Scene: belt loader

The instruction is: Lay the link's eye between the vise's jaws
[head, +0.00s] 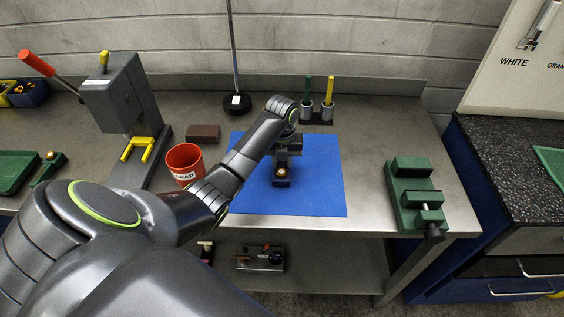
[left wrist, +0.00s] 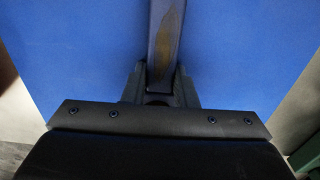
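The link is a dark bar (left wrist: 165,45) with a brownish streak, pointing up the picture in the left wrist view. In the head view its near end, dark with a brass-coloured round (head: 282,173), shows below my left gripper (head: 284,155) over the blue mat. The fingers of my left gripper (left wrist: 160,85) lie close against both sides of the bar. I cannot tell whether the bar rests on the mat or is just above it. The green vise (head: 411,198) stands at the right end of the bench, apart from the gripper. My right gripper is not in view.
The blue mat (head: 318,190) is otherwise clear. A red scrap cup (head: 184,163) and a brown block (head: 204,133) stand left of it. A grey press (head: 115,95) is further left. Two small cups (head: 317,112) with green and yellow sticks stand behind. Bare bench lies between mat and vise.

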